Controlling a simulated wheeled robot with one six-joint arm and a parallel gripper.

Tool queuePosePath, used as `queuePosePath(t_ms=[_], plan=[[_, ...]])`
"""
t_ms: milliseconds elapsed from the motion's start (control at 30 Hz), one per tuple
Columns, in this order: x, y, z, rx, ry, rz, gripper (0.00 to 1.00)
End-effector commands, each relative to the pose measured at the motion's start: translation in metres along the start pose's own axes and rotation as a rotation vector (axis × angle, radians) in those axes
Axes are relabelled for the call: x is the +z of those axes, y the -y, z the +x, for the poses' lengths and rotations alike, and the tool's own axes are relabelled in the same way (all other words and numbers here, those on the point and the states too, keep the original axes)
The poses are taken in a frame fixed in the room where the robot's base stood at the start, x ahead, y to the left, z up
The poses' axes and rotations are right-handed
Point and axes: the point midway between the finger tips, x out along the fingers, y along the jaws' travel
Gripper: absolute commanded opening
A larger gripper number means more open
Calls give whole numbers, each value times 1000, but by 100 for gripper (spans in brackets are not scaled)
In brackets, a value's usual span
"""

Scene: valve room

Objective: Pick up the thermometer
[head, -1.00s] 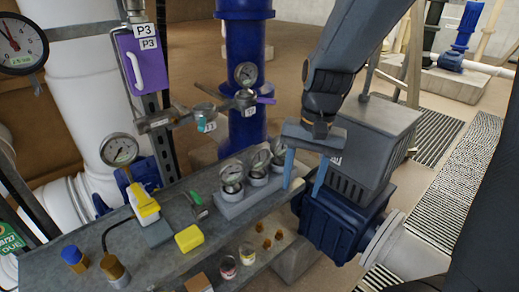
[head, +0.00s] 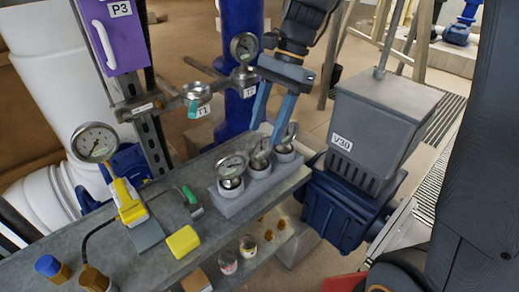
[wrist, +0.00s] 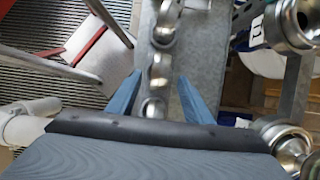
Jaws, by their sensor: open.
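Three round dial instruments stand upright in a grey rack (head: 239,204) on the bench: left (head: 231,168), middle (head: 261,153) and right (head: 289,134). They look like dial thermometers; I cannot tell which one is meant. My gripper (head: 265,136) points down just above and behind the middle and right dials. Its blue fingers are apart, with nothing held. In the wrist view, shiny metal dial parts (wrist: 158,72) lie in line between the two fingers of my gripper (wrist: 160,97). Contact cannot be seen.
The bench (head: 158,265) also holds a yellow device (head: 127,202), a yellow block (head: 183,242) and a green-handled tool (head: 191,199).

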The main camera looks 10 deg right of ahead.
Motion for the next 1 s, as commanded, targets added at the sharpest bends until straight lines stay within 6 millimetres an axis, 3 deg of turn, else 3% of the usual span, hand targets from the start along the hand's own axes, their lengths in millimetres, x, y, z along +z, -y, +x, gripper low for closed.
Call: queuePosePath(t_ms=[433, 767, 1000], plan=[[1, -1, 54, 1, 1, 1, 46], [0, 0, 61, -1, -1, 2, 46], [0, 0, 60, -2, -1, 2, 6]])
